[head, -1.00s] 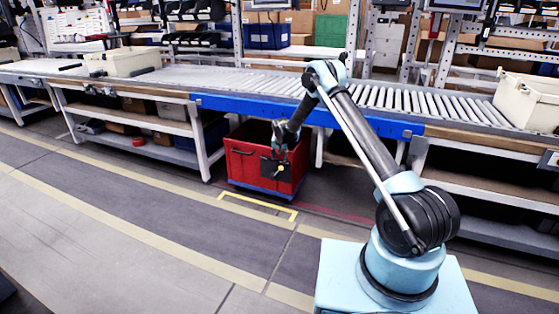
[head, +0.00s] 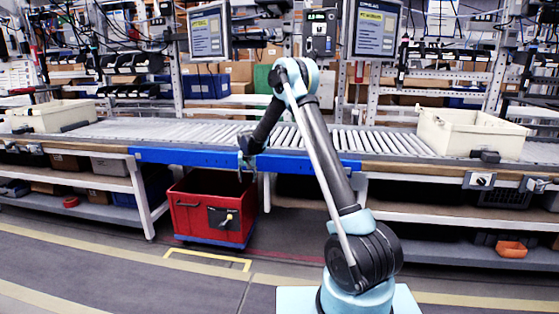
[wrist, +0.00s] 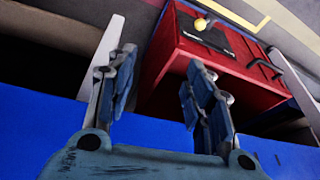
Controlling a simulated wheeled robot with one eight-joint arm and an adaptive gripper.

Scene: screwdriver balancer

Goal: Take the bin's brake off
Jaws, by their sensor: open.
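The red bin (head: 190,228) stands on a blue base on the floor, below the conveyor's blue edge beam. Its front has a black plate (head: 215,213) with a small lever ending in a yellow knob (head: 229,217). In the wrist view the bin (wrist: 165,65) shows beyond my fingers, with the yellow knob (wrist: 200,24) near the top. My gripper (head: 246,166) is open, in front of the blue beam, above and right of the lever. In the wrist view its two fingers (wrist: 158,80) are spread with nothing between them. The gripper and lever are apart.
The blue beam (head: 310,164) of the roller conveyor crosses over the bin. A table leg (head: 143,198) stands left of the bin. Cream crates (head: 470,134) sit on the conveyor at both sides. The floor before the bin is clear, with a yellow corner marking (head: 210,258).

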